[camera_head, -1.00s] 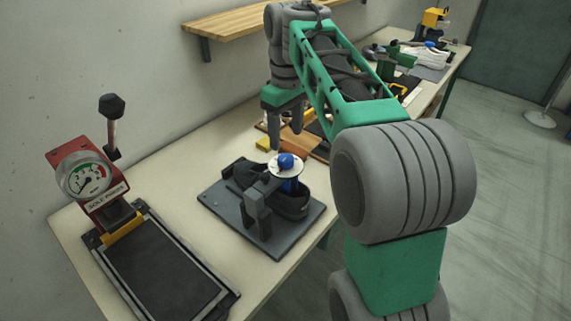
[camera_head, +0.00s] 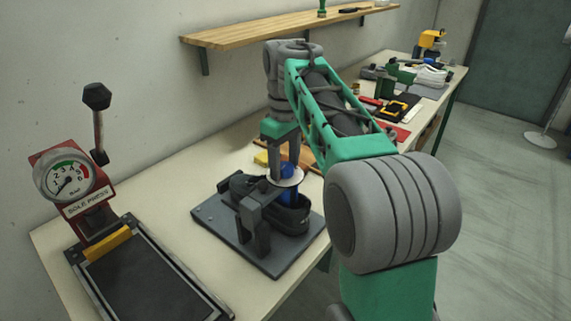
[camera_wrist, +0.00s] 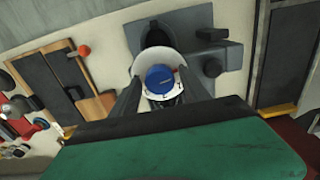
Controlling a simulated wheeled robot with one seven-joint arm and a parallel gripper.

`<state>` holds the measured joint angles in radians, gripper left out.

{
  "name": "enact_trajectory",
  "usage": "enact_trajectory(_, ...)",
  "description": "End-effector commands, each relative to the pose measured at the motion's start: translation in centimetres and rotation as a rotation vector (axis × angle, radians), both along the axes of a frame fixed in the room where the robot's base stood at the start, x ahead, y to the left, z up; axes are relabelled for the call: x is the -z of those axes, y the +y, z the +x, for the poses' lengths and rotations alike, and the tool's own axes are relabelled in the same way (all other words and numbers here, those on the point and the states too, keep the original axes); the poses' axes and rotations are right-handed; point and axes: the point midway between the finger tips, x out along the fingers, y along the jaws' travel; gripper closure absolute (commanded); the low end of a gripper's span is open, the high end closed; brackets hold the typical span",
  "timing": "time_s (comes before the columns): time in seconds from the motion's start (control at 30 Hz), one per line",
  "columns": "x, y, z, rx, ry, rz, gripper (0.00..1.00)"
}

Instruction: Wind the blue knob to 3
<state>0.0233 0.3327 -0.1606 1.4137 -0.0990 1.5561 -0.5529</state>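The blue knob (camera_head: 288,168) stands on a white round dial (camera_head: 284,177) above a dark clamp fixture on a grey base plate (camera_head: 222,228). In the wrist view the knob (camera_wrist: 159,77) is near the middle, with a pointer mark on top. A few marks show on the white dial rim (camera_wrist: 142,62), too small to read. My gripper (camera_head: 281,155) is directly over the knob, fingers pointing down. In the wrist view its fingers (camera_wrist: 161,92) are apart, one on each side of the knob, with gaps visible. Contact cannot be seen.
A red sole press (camera_head: 88,205) with a gauge and upright lever stands at the left. A wooden shelf (camera_head: 230,35) is on the wall behind my arm. Tools and a white shoe (camera_head: 432,76) lie along the table's far end.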

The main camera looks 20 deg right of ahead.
Motion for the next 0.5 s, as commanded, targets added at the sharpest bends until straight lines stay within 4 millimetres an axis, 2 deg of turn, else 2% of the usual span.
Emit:
enact_trajectory(0.07, 0.0, 0.01, -0.01, 0.0, 0.0, 0.0, 0.53)
enact_trajectory(0.5, 0.02, 0.03, -0.01, -0.001, 0.0, 0.0, 0.89)
